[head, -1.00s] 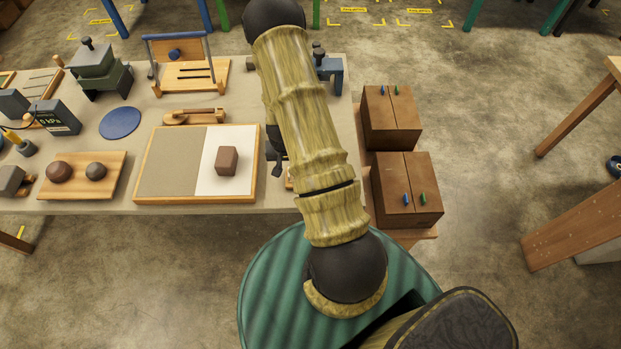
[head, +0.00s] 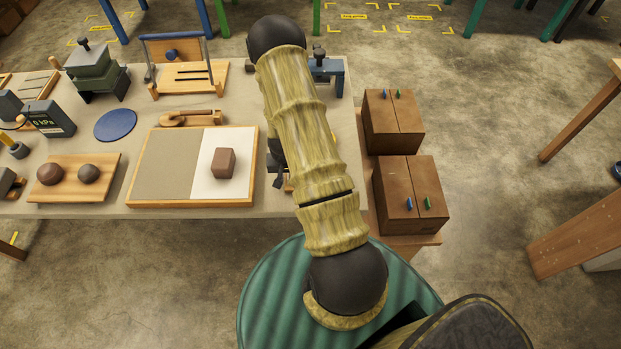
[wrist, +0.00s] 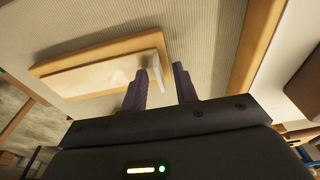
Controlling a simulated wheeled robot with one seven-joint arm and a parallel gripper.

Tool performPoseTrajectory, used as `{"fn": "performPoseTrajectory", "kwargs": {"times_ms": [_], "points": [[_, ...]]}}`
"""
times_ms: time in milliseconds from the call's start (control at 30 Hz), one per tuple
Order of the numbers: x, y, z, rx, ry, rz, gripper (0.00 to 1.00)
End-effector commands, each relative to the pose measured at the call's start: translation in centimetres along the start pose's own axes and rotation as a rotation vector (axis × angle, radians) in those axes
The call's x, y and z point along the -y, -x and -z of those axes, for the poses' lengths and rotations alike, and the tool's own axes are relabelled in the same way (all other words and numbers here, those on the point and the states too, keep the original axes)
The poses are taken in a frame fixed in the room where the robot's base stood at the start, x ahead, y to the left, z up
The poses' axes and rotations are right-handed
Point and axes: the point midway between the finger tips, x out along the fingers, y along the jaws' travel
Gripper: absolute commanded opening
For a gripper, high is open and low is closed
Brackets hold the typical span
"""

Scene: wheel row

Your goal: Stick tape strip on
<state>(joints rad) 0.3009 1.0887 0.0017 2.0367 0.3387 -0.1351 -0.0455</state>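In the wrist view, my gripper (wrist: 160,88) shows two dark fingers standing apart with a gap between them. A small pale upright piece (wrist: 156,72) shows beside the left finger's inner side; I cannot tell whether it is the tape strip or whether the finger touches it. Beyond it lies a wood-edged panel with a pale face (wrist: 100,77) on a beige surface. In the head view, my arm hides most of the gripper. A framed board (head: 165,166), half grey and half white, lies on the table with a brown block (head: 223,163) on its white half. No tape strip is clearly identifiable.
The table (head: 100,210) also holds a blue disc (head: 115,125), a wooden tray (head: 70,188) with two round lumps, a gauge box (head: 47,119) and a slotted wooden stand (head: 190,78). Two brown cabinets (head: 393,122) (head: 410,192) stand right of my arm.

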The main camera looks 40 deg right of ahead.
Motion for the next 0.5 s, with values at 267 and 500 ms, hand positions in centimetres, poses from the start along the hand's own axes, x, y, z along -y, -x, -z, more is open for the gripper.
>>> {"fn": "performPoseTrajectory", "kwargs": {"times_ms": [267,500], "points": [[-0.04,0.01,0.01,0.0,-0.001,0.0,0.0],[-0.03,0.37,0.08,-0.001,-0.001,0.0,0.0]]}}
